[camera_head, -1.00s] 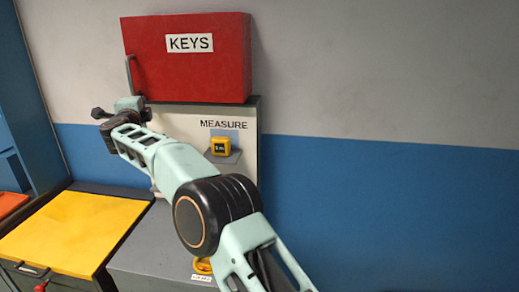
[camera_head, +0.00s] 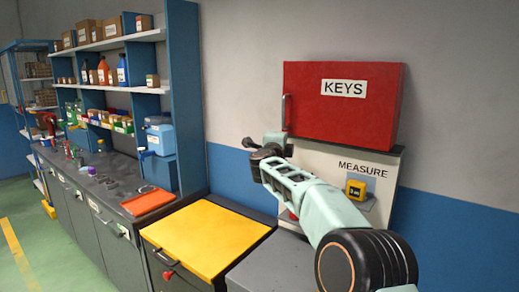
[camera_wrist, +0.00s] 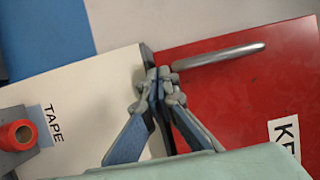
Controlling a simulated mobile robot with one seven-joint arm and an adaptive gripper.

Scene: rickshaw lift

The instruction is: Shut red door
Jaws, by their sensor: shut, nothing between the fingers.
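The red door (camera_head: 335,115) with a "KEYS" label is on a red wall cabinet. It looks flat against the cabinet, with no gap that I can see. Its grey bar handle (camera_head: 287,111) stands upright at the left edge. In the wrist view the red door (camera_wrist: 235,95) fills the right side, with the handle (camera_wrist: 218,56) just right of the fingertips. My gripper (camera_wrist: 159,75) is shut and empty beside the handle's end, at the border between the door and the white panel. Whether it touches the door is unclear.
A white "MEASURE" panel (camera_head: 333,162) with a yellow tape measure (camera_head: 356,189) is below the cabinet. A red tape roll (camera_wrist: 17,134) shows on the panel in the wrist view. A yellow-topped cabinet (camera_head: 205,238) and a workbench with shelves stand to the left.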

